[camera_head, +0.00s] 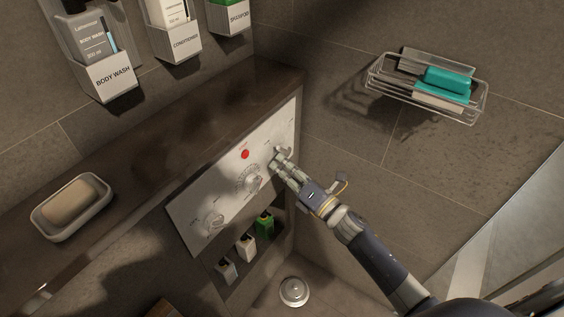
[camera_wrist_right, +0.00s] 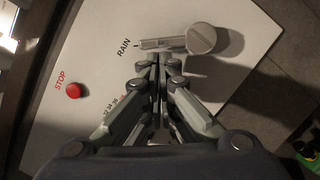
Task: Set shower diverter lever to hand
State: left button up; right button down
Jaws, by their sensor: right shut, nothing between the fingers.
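The white control panel (camera_head: 183,213) is set in the wall under the dark ledge. The shower diverter lever (camera_wrist_right: 200,40) is a round grey knob with a flat arm. In the right wrist view its arm points left, toward the printed word RAIN (camera_wrist_right: 124,47). In the head view the lever (camera_head: 285,150) is partly hidden by my gripper. My right gripper (camera_wrist_right: 155,62) is shut and empty, its fingertips right beside the lever's arm; I cannot tell if they touch. It also shows in the head view (camera_head: 276,160). My left gripper is not in view.
A red STOP button (camera_head: 245,154), a numbered dial (camera_head: 252,182) and another knob (camera_head: 212,222) share the panel. Small bottles (camera_head: 247,245) stand in the niche below. A wire basket (camera_head: 470,112) hangs on the right wall. A soap dish (camera_head: 72,232) sits on the ledge.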

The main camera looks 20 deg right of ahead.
jog(key=shift+r+m+p, duration=0.35)
jog(key=shift+m+p, duration=0.15)
jog(key=shift+p, duration=0.05)
jog(key=shift+w+d+r+m+h+p, duration=0.1)
jog(key=shift+r+m+h+p, duration=0.25)
jog(key=shift+m+p, duration=0.3)
jog(key=r+m+p, duration=0.1)
jog(key=m+p, duration=0.1)
jog(key=p, duration=0.1)
jog(key=w+d+r+m+g+p, duration=0.1)
jog(key=m+p, duration=0.2)
jog(key=d+r+m+h+p, duration=0.1)
jog(key=m+p, duration=0.1)
jog(key=p, duration=0.1)
jog(key=shift+w+r+m+g, duration=0.15)
jog(key=shift+w+m+g, duration=0.1)
jog(key=shift+g, duration=0.05)
jog(key=shift+w+d+r+m+g+p, duration=0.15)
jog(key=shift+w+d+m+p, duration=0.1)
jog(key=shift+m+p, duration=0.35)
jog(key=shift+w+d+r+m+g+p, duration=0.15)
jog(key=shift+d+m+p, duration=0.1)
jog(key=shift+m+p, duration=0.35)
jog(key=shift+w+d+f+m+p, duration=0.15)
jog(key=shift+d+m+p, duration=0.1)
jog(key=shift+m, duration=0.25)
jog(key=shift+w+d+m+p, duration=0.15)
jog(key=shift+d+m, duration=0.05)
jog(key=shift+m, duration=0.3)
jog(key=shift+w+d, duration=0.15)
